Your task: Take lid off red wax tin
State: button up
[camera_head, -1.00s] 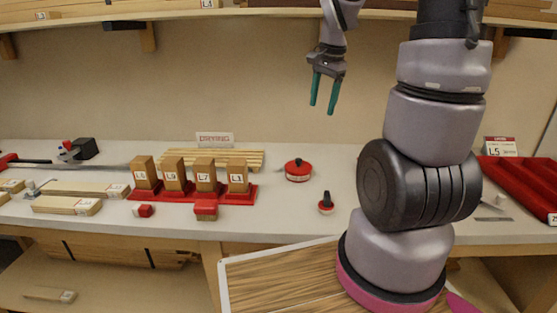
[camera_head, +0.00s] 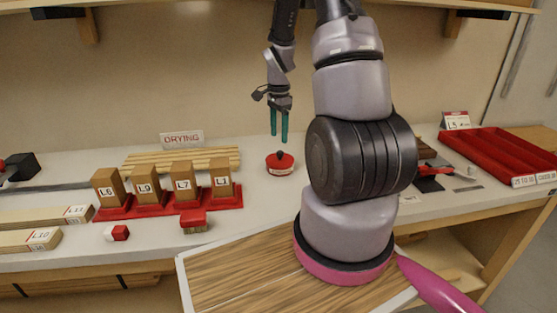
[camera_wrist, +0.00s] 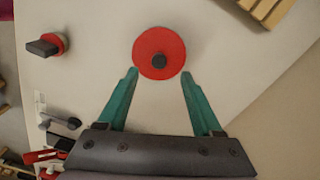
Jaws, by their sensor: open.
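The red wax tin (camera_head: 280,164) stands on the white bench with its red lid on. The lid has a black knob on top, and the tin shows from above in the wrist view (camera_wrist: 150,44). My gripper (camera_head: 279,140) hangs fingers down just above the tin. Its two green fingers are apart and empty. In the wrist view the fingertips (camera_wrist: 158,72) lie on either side of the tin's near edge, with the black knob between and slightly beyond them.
A red rack (camera_head: 170,206) with several labelled wooden blocks stands left of the tin, and wooden slats (camera_head: 180,159) lie behind it. A small black-handled item (camera_wrist: 47,45) stands beside the tin. A red tray (camera_head: 495,155) sits far right.

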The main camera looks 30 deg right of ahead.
aim_at(280, 152)
jog(key=shift+s+d+f, duration=0.1)
jog(key=shift+d+f, duration=0.05)
jog(key=shift+f, duration=3.05)
grip_shut()
